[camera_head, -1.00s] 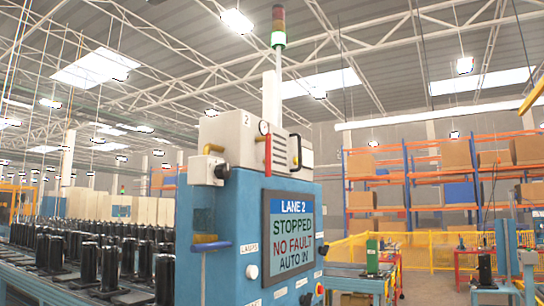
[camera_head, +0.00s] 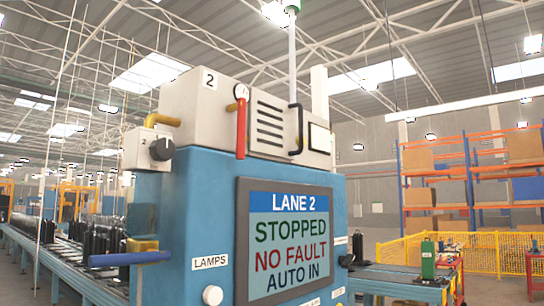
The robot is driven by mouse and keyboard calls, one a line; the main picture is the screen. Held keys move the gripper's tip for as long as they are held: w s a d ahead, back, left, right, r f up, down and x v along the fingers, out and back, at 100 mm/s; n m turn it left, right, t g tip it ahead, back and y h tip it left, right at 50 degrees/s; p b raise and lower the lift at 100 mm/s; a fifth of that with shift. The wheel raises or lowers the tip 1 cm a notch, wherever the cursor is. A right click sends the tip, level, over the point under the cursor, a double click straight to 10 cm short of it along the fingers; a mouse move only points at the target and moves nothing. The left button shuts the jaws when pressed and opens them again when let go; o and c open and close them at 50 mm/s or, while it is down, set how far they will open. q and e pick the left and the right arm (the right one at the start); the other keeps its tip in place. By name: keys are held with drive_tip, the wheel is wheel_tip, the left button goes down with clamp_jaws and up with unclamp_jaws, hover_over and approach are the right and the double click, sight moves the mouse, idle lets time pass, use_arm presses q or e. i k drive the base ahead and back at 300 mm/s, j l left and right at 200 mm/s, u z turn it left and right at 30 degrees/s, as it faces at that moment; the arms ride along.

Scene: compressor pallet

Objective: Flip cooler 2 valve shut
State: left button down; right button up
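The white cooler unit (camera_head: 200,105), labelled 2, sits on top of the blue lane 2 cabinet (camera_head: 205,210). On its front, a red lever handle (camera_head: 241,130) hangs straight down beside a short yellow pipe end (camera_head: 232,106) and below a round gauge (camera_head: 241,91). A second lever, blue (camera_head: 125,259), lies level at the cabinet's left side by a brass-coloured body (camera_head: 143,245). I see no label naming either lever as the cooler valve. Neither of my grippers is in view.
The screen (camera_head: 290,240) reads LANE 2, STOPPED, NO FAULT, AUTO IN. A grey box with a black knob (camera_head: 161,149) and a black handle (camera_head: 296,128) stick out. A conveyor with black compressors (camera_head: 100,240) runs at left. Yellow fencing (camera_head: 490,252) stands at right.

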sight(240, 107)
drive_tip(key=i+l+u, duration=0.2)
drive_tip(key=i+l, duration=0.15)
drive_tip(key=l, duration=0.25)
drive_tip(key=i+l+u, duration=0.15)
drive_tip(key=l, duration=0.2)
drive_tip(key=i+l+u, duration=0.1)
drive_tip(key=l, duration=0.25)
drive_tip(key=i+l+u, duration=0.1)
drive_tip(key=i+l, duration=0.15)
drive_tip(key=l, duration=0.1)
